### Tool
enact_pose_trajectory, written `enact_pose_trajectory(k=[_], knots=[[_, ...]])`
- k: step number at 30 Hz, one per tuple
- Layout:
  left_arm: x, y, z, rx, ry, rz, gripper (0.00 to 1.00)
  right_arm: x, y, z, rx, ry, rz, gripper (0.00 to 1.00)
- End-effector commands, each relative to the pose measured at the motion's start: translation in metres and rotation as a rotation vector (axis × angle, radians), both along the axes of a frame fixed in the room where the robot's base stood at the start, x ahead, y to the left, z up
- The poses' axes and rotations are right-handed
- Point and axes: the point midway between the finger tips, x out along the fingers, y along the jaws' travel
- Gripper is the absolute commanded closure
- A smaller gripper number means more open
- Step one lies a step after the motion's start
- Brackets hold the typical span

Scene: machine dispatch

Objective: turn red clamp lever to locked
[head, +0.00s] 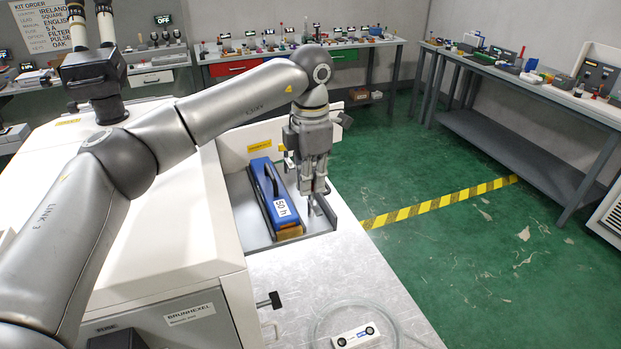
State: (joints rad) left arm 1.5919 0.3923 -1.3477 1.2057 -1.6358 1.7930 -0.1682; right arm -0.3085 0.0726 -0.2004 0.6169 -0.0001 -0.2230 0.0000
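My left gripper (314,188) points down over the right side of a shallow metal bay (243,209) in the white machine. Its fingertips are close to a small metal part (322,207) at the bay's right edge. The fingers are too small and overlapped to show whether they are open or shut, or touch anything. No red clamp lever can be made out; it may be hidden behind the gripper. A blue box-shaped unit (263,185) with a dark handle and a "50 h" label lies in the bay, left of the gripper. My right gripper is out of view.
A black T-handle (270,300) sticks out of the machine's front. Benches with small items stand at the back and right (500,68). Green floor is open to the right.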

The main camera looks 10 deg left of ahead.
Motion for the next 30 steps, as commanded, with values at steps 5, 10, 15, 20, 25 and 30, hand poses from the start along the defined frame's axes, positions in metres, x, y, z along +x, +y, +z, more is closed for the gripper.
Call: enact_pose_trajectory(k=[5, 10, 15, 20, 25, 30], knots=[[0.000, 0.000, 0.001, 0.000, -0.002, 0.001, 1.00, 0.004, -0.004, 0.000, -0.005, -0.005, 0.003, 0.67], [0.001, 0.001, 0.001, 0.000, -0.002, -0.015, 1.00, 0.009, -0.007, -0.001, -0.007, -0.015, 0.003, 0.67], [0.001, 0.001, 0.000, 0.001, -0.003, -0.077, 1.00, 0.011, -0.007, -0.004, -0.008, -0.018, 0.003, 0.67], [0.001, 0.001, 0.000, 0.002, -0.003, -0.185, 1.00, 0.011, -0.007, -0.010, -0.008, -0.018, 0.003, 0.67], [0.001, 0.001, 0.000, 0.001, -0.003, -0.336, 1.00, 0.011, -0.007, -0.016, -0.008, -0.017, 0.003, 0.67], [0.001, 0.001, 0.001, 0.001, -0.004, -0.499, 1.00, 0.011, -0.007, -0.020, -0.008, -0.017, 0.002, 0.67]])
